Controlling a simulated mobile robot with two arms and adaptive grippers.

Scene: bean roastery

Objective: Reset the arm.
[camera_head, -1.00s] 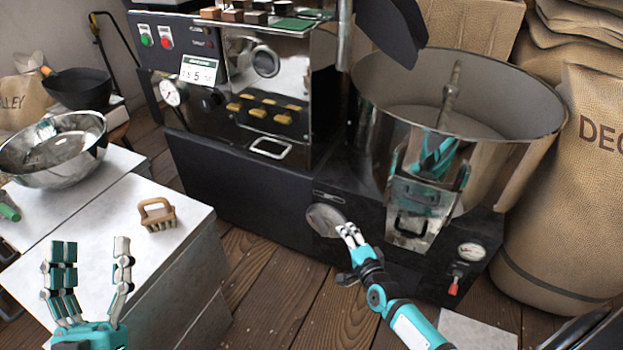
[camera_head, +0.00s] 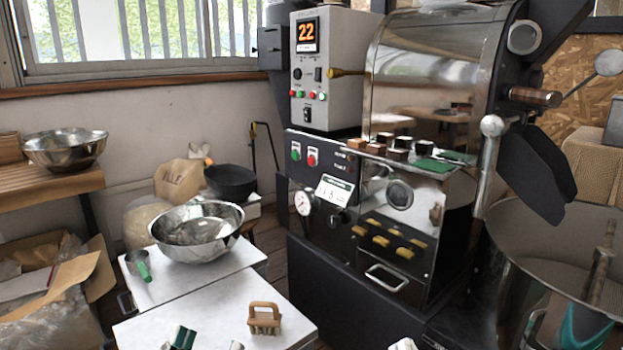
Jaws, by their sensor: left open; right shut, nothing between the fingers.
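My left gripper (camera_head: 209,342) shows only its fingertips at the bottom edge of the head view, in front of the white worktop. The fingers stand apart and hold nothing. The wooden brush (camera_head: 265,318) stands on the worktop just right of them, apart from them. My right gripper (camera_head: 403,344) shows only as a pale tip at the bottom edge, before the dark front of the roaster. It is shut and empty. The rest of both hands and arms is below the picture.
The roaster (camera_head: 422,75) fills the middle and right, with the cooling bin (camera_head: 533,262) at lower right. A steel bowl (camera_head: 197,232) and a green-handled scoop (camera_head: 139,265) are on the white worktops. A shelf (camera_head: 40,188) with another bowl stands at left. Bare worktop surrounds the brush.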

